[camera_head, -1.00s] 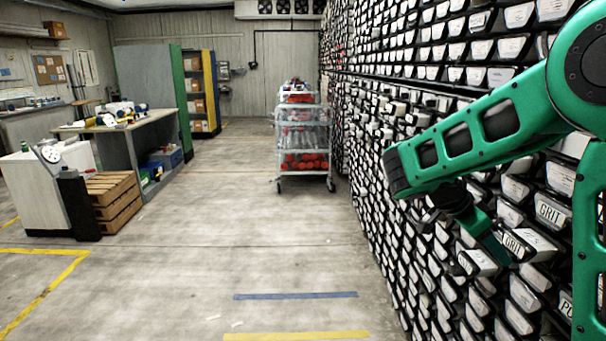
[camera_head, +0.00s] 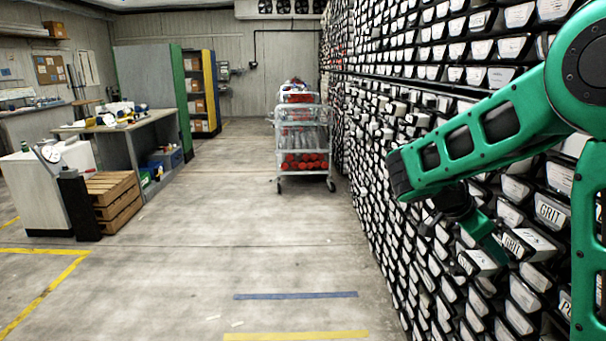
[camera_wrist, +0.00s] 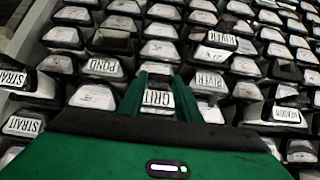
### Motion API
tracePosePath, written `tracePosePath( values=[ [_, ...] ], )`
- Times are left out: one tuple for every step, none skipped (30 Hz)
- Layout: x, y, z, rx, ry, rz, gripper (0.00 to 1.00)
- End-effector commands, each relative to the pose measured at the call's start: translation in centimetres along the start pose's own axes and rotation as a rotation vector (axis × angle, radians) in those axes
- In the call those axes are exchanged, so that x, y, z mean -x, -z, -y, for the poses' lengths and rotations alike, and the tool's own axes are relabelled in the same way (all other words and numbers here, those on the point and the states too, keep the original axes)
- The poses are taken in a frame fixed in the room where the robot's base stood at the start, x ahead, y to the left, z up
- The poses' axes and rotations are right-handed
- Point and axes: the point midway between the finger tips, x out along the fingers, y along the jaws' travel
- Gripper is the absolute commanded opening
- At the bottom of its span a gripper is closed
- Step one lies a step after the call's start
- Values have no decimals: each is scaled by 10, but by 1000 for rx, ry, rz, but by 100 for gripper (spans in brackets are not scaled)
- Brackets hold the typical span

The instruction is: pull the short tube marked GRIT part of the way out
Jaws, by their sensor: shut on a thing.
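The tube marked GRIT (camera_wrist: 157,99) sits between the two green fingers of my gripper (camera_wrist: 159,92) in the wrist view, its label upside down there. The fingers are closed on its sides. In the head view my gripper (camera_head: 497,250) reaches the rack beside a white-ended GRIT tube (camera_head: 513,245), with part of that tube's top side showing. Another tube end marked GRIT (camera_head: 550,212) sits higher and to the right, apart from my gripper. How far the held tube stands out is hard to tell.
The rack of labelled tube ends (camera_head: 430,55) fills the right side. A cart (camera_head: 303,140) stands down the aisle; the floor (camera_head: 230,220) to the left is clear.

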Motion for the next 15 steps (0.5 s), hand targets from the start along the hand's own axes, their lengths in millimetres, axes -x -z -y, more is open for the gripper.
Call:
tracePosePath(
  values=[
    [2,-1,1,-1,3,-2,0],
    [4,-2,1,-1,3,-2,0],
    [5,-4,1,-1,3,-2,0],
    [7,-5,1,-1,3,-2,0],
    [8,-7,1,-1,3,-2,0],
    [10,-8,1,-1,3,-3,0],
    [12,-10,1,-2,3,-3,0],
    [13,-11,1,-2,3,-3,0],
    [15,-13,1,-2,3,-2,0],
    [16,-15,0,-2,3,-2,0],
    [18,-16,0,-2,3,-2,0],
    [20,-18,1,-2,3,-1,0],
    [21,-20,1,-2,3,-1,0],
    [22,-21,1,-2,3,-2,0],
    [24,-23,1,-2,3,-2,0]
  ],
)
